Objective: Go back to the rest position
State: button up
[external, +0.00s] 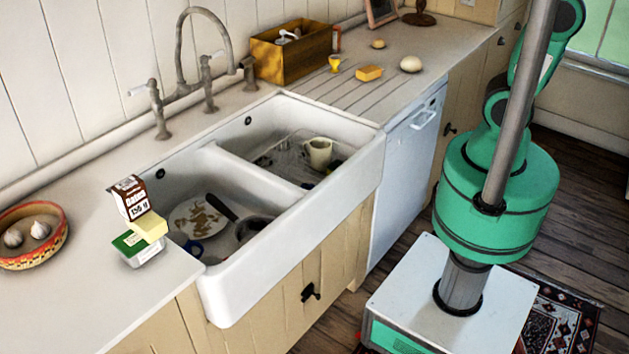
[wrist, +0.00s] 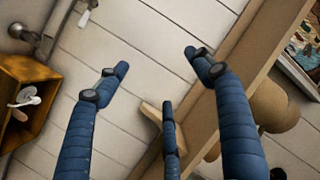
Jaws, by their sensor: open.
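My gripper (wrist: 157,66) shows in the wrist view with its blue fingers spread wide. It is open, and nothing is between the fingers. They point toward the white plank wall (wrist: 130,40). The gripper itself is outside the external view. There my green arm (external: 497,190) rises from my pale base at the right and leaves the frame at the top.
A white double sink (external: 290,240) holds dishes. A wooden box (external: 283,58) stands behind it. Cartons (external: 133,199) and a patterned bowl (external: 58,252) sit on the left counter. Dark floor lies around my base.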

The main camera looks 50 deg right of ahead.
jog(key=s+d+f+m+g+h, duration=0.1)
jog(key=s+d+f+g+h, duration=0.1)
jog(key=s+d, duration=0.5)
jog(key=s+d+f+g+h, duration=0.1)
jog(key=s+d+f+h, duration=0.15)
jog(key=s+d, duration=0.45)
jog(key=s+d+f+g, duration=0.2)
jog(key=s+f+g, duration=0.1)
jog(key=s, duration=0.9)
jog(key=s+d+f+g, duration=0.2)
jog(key=s+f, duration=0.2)
jog(key=s, duration=0.8)
jog(key=shift+d+g+h+p, duration=0.3)
jog(key=shift+d+g+h, duration=0.05)
jog(key=shift+d+g, duration=0.05)
jog(key=shift+w+f, duration=0.1)
